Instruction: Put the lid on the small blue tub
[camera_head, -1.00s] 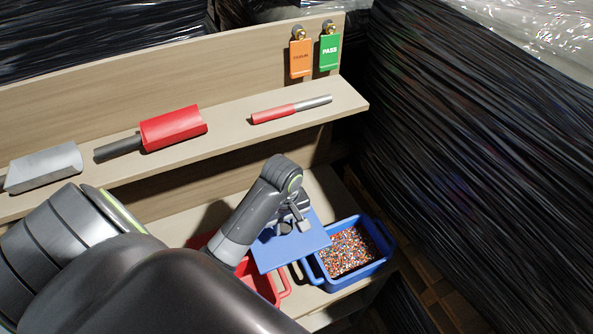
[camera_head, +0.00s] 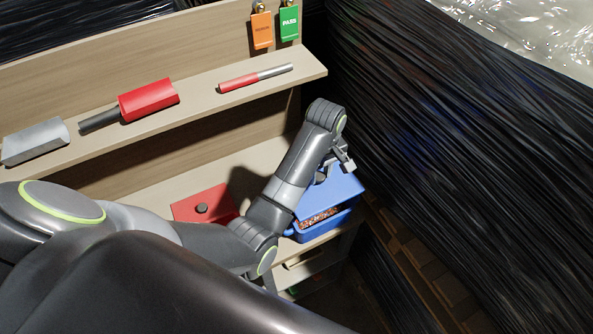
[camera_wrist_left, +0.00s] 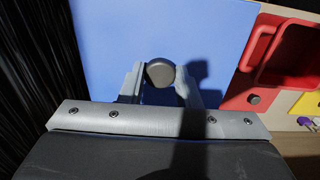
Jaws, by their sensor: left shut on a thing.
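My left gripper (camera_head: 334,168) is shut on the dark round knob of the blue lid (camera_head: 338,192). In the left wrist view the knob (camera_wrist_left: 160,73) sits between the two fingers, and the flat blue lid (camera_wrist_left: 150,30) fills much of the picture. The lid is over the small blue tub (camera_head: 310,234) and covers most of it. A strip of mixed-colour granules (camera_head: 319,219) shows at the tub's front, below the lid's edge. I cannot tell whether the lid touches the rim. My right gripper is not in view.
A red lid with a dark knob (camera_head: 190,207) lies left of the tub, partly behind my arm. The shelf above (camera_head: 200,100) holds a red scoop (camera_head: 150,99), a grey scoop (camera_head: 35,142) and a red-handled tool (camera_head: 255,77). Black-wrapped stacks (camera_head: 450,150) stand right.

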